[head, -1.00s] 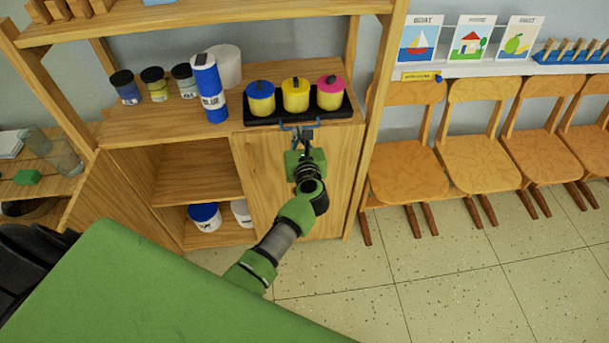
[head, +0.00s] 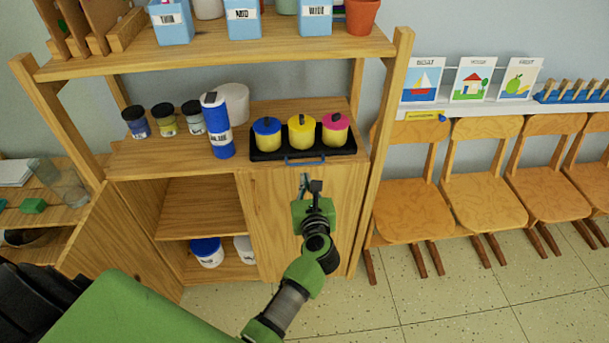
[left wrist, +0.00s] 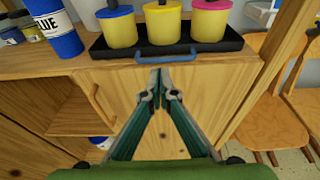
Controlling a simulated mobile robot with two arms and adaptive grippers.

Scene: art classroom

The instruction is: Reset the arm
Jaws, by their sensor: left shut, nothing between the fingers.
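My left gripper (head: 311,184) is shut and empty in front of the cabinet door, just below the front edge of the shelf. In the left wrist view its two fingers (left wrist: 159,88) meet at the tips with nothing between them. A black tray (head: 342,149) with a blue front handle (head: 305,161) rests on the shelf above the gripper, apart from it. The tray holds three yellow pots with blue, yellow and pink lids. My right gripper is not in view.
A blue bottle (head: 217,128), a white tub (head: 236,101) and several small jars stand left of the tray. The closed cabinet door (head: 270,225) lies behind the gripper. Wooden chairs (head: 412,205) line the wall at the right. Floor (head: 430,295) is clear in front of them.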

